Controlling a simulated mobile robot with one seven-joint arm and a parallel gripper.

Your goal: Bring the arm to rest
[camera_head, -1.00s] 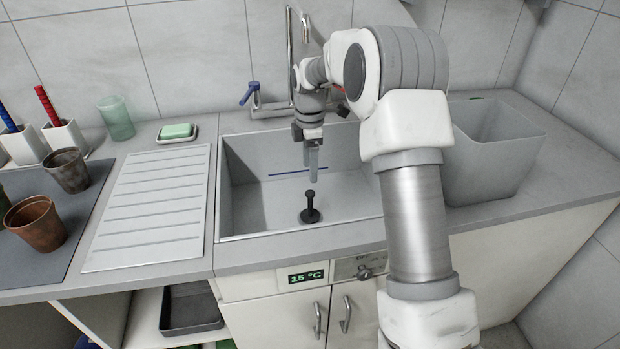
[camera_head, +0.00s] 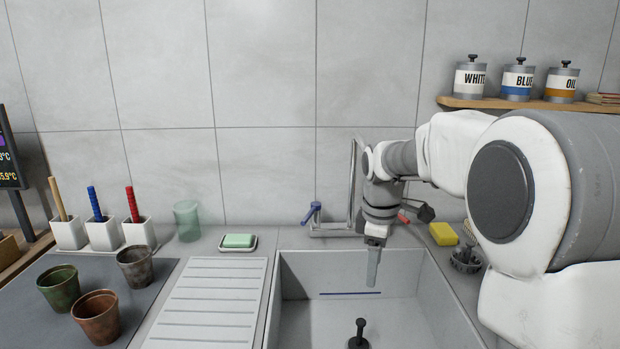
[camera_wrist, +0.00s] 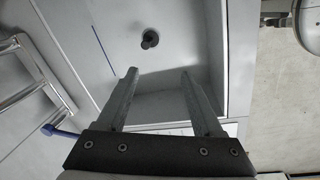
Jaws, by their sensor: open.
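My gripper (camera_head: 373,268) hangs over the back part of the sink (camera_head: 277,318), its fingers pointing down. In the wrist view my gripper (camera_wrist: 158,72) shows two fingers apart with nothing between them. A black plug (camera_head: 358,334) with an upright knob stands on the sink floor. It also shows beyond the fingertips in the wrist view (camera_wrist: 149,38), apart from them. My arm comes in from the right and hides part of the counter and wall there.
A faucet with a blue lever (camera_head: 311,212) stands right behind my gripper. Left are a ribbed drainboard (camera_head: 207,305), green soap (camera_head: 238,240), a glass (camera_head: 187,220) and several pots and brush holders. A yellow sponge (camera_head: 443,233) and a dark brush head (camera_head: 466,261) lie near my arm. A shelf (camera_head: 480,103) holds canisters.

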